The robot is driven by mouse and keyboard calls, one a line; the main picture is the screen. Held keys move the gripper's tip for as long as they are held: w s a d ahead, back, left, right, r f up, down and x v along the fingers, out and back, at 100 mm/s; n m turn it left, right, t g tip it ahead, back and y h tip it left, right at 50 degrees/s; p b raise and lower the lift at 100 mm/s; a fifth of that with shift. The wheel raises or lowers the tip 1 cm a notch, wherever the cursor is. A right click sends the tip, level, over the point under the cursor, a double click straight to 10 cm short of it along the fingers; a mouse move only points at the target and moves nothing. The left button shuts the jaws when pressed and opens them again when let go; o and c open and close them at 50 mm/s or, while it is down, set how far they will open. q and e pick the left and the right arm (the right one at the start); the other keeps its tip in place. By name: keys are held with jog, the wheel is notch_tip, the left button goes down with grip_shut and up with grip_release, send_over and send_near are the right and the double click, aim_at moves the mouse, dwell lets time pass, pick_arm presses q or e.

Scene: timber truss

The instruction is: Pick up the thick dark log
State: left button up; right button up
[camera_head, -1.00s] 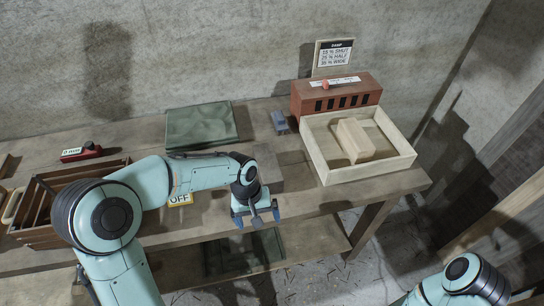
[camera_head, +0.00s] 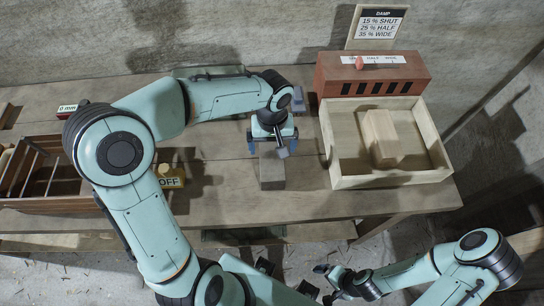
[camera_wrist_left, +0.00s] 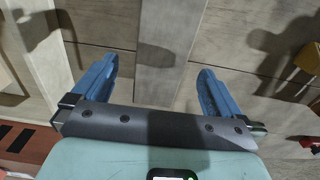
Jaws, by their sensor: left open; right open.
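A thick grey-brown block (camera_head: 272,172), the darkest timber piece I see, lies on the workbench left of the pale tray. It also shows in the left wrist view (camera_wrist_left: 168,45), running up between the fingers. My left gripper (camera_head: 273,148) is open over its far end, one blue finger on each side. In the left wrist view (camera_wrist_left: 156,75) a gap shows between the block and each finger. I cannot tell how high the fingertips are above the bench. My right gripper (camera_head: 328,281) is open and empty, low in front of the bench.
The pale tray (camera_head: 390,182) holds a light wood block (camera_head: 382,138). A red-brown slotted box (camera_head: 370,78) stands behind it, under a DAMP sign (camera_head: 378,27). Bench in front of the block is clear.

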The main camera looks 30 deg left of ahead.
aim_at(271, 153)
pick_arm(q)
jog(key=shift+w+f, duration=0.1)
jog(key=shift+f, duration=0.85)
jog(key=shift+a+f, duration=0.2)
jog(key=shift+f, duration=2.45)
jog(key=c, duration=1.3)
jog(key=shift+c, duration=0.4)
jog(key=shift+r, duration=0.2)
